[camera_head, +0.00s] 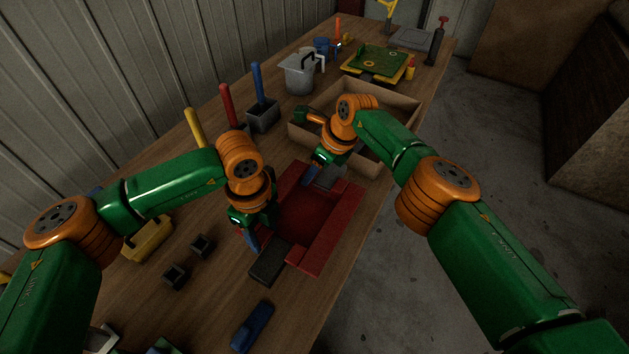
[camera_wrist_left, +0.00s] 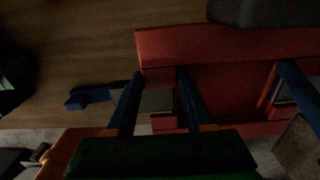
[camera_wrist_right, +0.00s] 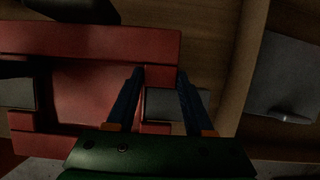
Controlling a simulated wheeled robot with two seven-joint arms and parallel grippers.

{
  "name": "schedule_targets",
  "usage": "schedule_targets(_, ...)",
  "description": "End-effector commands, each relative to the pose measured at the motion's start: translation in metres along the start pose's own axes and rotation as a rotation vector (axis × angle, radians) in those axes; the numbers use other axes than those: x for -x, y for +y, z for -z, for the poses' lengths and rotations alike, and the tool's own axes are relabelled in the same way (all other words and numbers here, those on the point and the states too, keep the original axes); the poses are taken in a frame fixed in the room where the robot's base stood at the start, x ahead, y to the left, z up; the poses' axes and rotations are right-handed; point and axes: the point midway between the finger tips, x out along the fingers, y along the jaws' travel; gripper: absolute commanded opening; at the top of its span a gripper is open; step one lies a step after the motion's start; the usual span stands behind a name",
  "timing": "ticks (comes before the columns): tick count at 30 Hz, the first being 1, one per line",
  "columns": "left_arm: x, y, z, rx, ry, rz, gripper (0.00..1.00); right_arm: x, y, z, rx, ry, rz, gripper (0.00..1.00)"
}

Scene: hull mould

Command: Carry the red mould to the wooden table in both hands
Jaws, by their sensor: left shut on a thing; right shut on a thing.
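The red mould (camera_head: 335,235) is a shallow rectangular tray with raised walls, over the wooden table (camera_head: 222,290) near its right edge. A dark grey block handle (camera_head: 270,262) projects from its near end and another (camera_head: 328,178) from its far end. My left gripper (camera_head: 252,240) is at the near handle; in the left wrist view the handle (camera_wrist_left: 158,100) sits between its fingers. My right gripper (camera_head: 311,174) is at the far handle, which shows between its fingers in the right wrist view (camera_wrist_right: 172,105). I cannot tell whether the mould touches the table.
A cardboard box (camera_head: 398,103) stands just beyond the mould. A blue tool (camera_head: 252,325) lies near the front. Small black blocks (camera_head: 176,276) and a yellow bin (camera_head: 148,238) are to the left. A grey bucket (camera_head: 299,75) and a green-yellow case (camera_head: 378,63) stand farther back.

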Motion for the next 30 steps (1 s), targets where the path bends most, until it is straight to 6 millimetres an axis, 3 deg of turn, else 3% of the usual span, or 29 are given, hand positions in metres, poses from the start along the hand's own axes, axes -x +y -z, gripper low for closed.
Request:
schedule_targets(11,-0.003,-0.001,0.000,0.000,0.000,0.003,0.00,-0.003,0.001,0.001,0.001,-0.002,-0.002,0.00)
schedule_targets(26,-0.054,-0.001,0.000,0.000,0.000,0.003,0.00,-0.051,0.001,0.020,0.001,-0.002,-0.002,0.00)
schedule_targets(27,-0.048,-0.001,0.000,0.000,0.000,0.002,0.63,-0.045,0.001,0.018,0.001,0.000,-0.002,0.63)
schedule_targets(29,-0.047,0.000,0.000,0.000,0.000,0.002,0.80,-0.044,0.001,0.018,0.001,0.000,-0.002,0.80)
schedule_targets(30,-0.047,0.000,0.000,0.000,0.000,0.001,0.82,-0.043,0.001,0.018,0.001,0.000,-0.002,0.83)
